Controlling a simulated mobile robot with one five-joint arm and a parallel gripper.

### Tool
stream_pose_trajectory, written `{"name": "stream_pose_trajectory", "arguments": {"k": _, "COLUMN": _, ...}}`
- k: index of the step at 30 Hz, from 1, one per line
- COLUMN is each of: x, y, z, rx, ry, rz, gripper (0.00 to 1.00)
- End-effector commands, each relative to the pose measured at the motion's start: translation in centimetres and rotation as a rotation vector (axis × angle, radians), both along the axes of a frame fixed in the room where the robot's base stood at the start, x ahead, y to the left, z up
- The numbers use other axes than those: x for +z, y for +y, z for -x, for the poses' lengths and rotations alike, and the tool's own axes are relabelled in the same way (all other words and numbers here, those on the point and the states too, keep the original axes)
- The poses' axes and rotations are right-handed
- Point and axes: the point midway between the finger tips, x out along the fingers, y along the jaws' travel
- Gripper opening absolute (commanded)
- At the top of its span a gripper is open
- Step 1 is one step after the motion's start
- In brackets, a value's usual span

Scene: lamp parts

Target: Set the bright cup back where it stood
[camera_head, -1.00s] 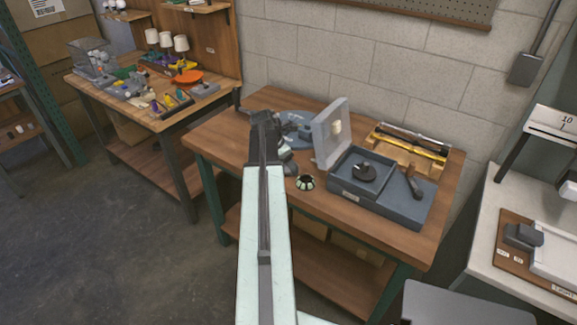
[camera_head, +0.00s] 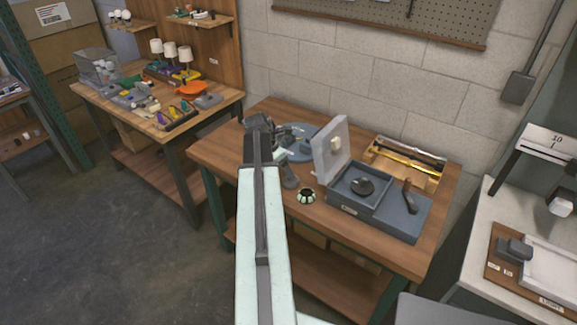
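A small cup with a pale rim marked by dark patches and a dark inside (camera_head: 307,196) stands upright near the front edge of the middle wooden table (camera_head: 340,226). It is the only bright cup I can make out there. My pale arm reaches up the middle of the view over the table's left part.
A blue-grey round plate (camera_head: 300,138) lies behind my arm. A wooden tray (camera_head: 405,160) is at the back. A cluttered bench (camera_head: 165,140) stands left.

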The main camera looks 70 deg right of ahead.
Motion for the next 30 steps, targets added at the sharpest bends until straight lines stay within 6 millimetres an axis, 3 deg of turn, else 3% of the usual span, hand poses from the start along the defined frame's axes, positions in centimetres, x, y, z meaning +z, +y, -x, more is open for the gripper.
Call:
{"name": "stream_pose_trajectory", "arguments": {"k": 1, "x": 2.4, "y": 0.5, "z": -0.3, "rx": 0.002, "ry": 0.001, "rz": 0.0, "gripper": 0.81}}
{"name": "stream_pose_trajectory", "arguments": {"k": 6, "x": 4.5, "y": 1.3, "z": -0.9, "rx": 0.0, "ry": 0.0, "rz": 0.0, "gripper": 0.81}}
{"name": "stream_pose_trajectory", "arguments": {"k": 17, "x": 4.4, "y": 1.5, "z": -1.1, "rx": -0.002, "ry": 0.0, "rz": 0.0, "gripper": 0.81}}
{"name": "stream_pose_trajectory", "arguments": {"k": 20, "x": 4.3, "y": 3.0, "z": -3.2, "rx": -0.018, "ry": -0.023, "rz": 0.003, "gripper": 0.81}}
{"name": "stream_pose_trajectory", "arguments": {"k": 23, "x": 4.0, "y": 7.8, "z": -9.3, "rx": -0.083, "ry": -0.097, "rz": 0.007, "gripper": 0.81}}
{"name": "stream_pose_trajectory", "arguments": {"k": 26, "x": 3.6, "y": 16.2, "z": -17.2, "rx": -0.198, "ry": -0.2, "rz": -0.007, "gripper": 0.81}}
{"name": "stream_pose_trajectory", "arguments": {"k": 27, "x": 3.4, "y": 20.0, "z": -20.0, "rx": -0.252, "ry": -0.239, "rz": -0.018, "gripper": 0.81}}
{"name": "stream_pose_trajectory", "arguments": {"k": 29, "x": 3.2, "y": 26.1, "z": -23.6, "rx": -0.335, "ry": -0.289, "rz": -0.04, "gripper": 0.81}}
{"name": "stream_pose_trajectory", "arguments": {"k": 30, "x": 3.1, "y": 30.3, "z": -25.6, "rx": -0.393, "ry": -0.317, "rz": -0.058, "gripper": 0.81}}
